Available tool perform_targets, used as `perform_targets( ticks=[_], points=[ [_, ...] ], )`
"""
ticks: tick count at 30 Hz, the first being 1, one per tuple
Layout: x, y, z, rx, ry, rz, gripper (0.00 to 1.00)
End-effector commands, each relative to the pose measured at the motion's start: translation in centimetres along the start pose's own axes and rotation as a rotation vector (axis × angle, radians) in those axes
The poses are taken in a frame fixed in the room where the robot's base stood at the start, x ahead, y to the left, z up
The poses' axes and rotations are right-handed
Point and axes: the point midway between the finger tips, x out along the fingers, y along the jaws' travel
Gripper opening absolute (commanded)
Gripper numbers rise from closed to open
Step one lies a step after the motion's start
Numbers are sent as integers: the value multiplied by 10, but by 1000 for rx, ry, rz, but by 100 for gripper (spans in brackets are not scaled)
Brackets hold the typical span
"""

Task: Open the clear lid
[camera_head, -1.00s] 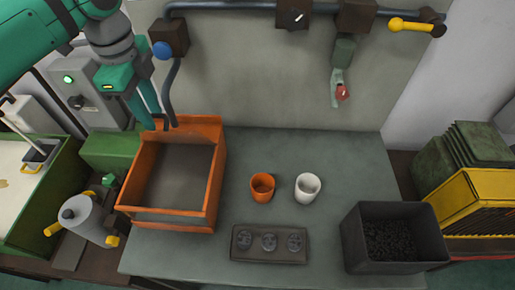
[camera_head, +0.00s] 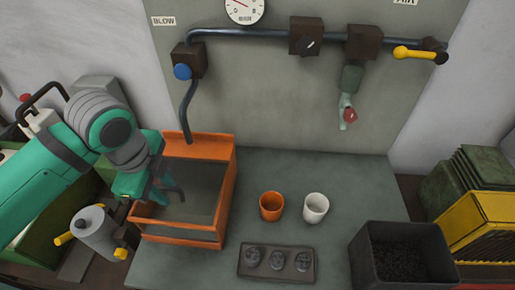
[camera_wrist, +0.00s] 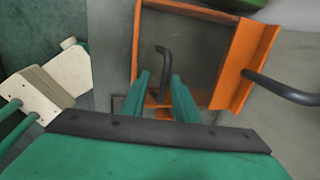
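The orange-framed box (camera_head: 228,185) stands at the left of the grey-green table. A see-through grey panel, seemingly the clear lid (camera_head: 203,205), fills its frame; its exact edges are hard to make out. My gripper (camera_head: 165,194) is low over the box's left side. In the wrist view my gripper (camera_wrist: 162,95) has its two teal fingers apart, at the near edge of the orange frame (camera_wrist: 250,62). A bit of orange shows between the fingers; contact cannot be told. A dark bent nozzle (camera_wrist: 163,68) shows just beyond the fingertips.
An orange cup (camera_head: 271,207) and a white cup (camera_head: 316,208) stand right of the box. A black bin (camera_head: 400,255) is at right. A grey cylinder (camera_head: 97,232) stands at left.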

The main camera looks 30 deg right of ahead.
Motion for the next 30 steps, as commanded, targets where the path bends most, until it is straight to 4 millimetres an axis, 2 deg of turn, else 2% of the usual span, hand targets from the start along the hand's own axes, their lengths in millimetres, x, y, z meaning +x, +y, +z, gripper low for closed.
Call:
perform_targets(
  ticks=[8, 24, 30],
  points=[
    [31, 20, -3, 5, 3, 2, 28],
    [-52, 18, -1, 4, -3, 1, 28],
    [-78, 18, -1, 3, -2, 1, 28]
  ],
)
